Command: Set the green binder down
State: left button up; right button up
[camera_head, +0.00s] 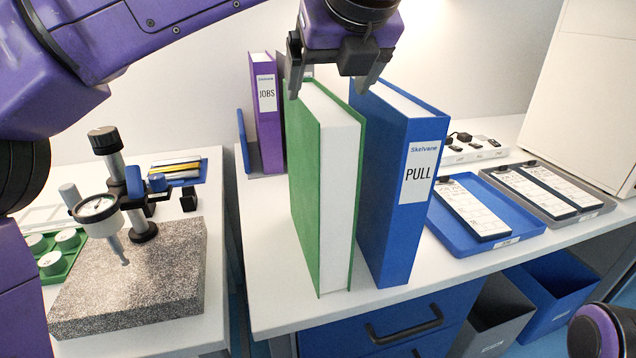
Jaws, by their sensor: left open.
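The green binder (305,180) stands upright near the front of the white table, its pale page side facing right of front. My left gripper (333,84) is over its top, jaws apart, with one finger at each side of the top edge. Whether the fingers touch the binder I cannot tell. The binder's base appears to rest on the tabletop. The blue "PULL" binder (395,200) stands upright close to its right. My right gripper is not in view.
A purple "JOBS" binder (267,125) stands behind, left of the green one. A blue tray (465,243) and a grey tray (590,212) lie to the right. A granite block (150,290) with a dial gauge (97,210) is on the left table. Bare tabletop (265,290) shows front left.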

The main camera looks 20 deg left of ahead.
aim_at(319, 95)
pick_arm(q)
jog(key=x, duration=0.6)
jog(key=shift+w+a+b, duration=0.15)
jog(key=shift+a+b, duration=0.2)
jog(key=shift+a, duration=0.05)
jog(key=shift+d+r, duration=0.1)
jog(key=shift+r, duration=0.05)
jog(key=c, duration=0.5)
grip_shut()
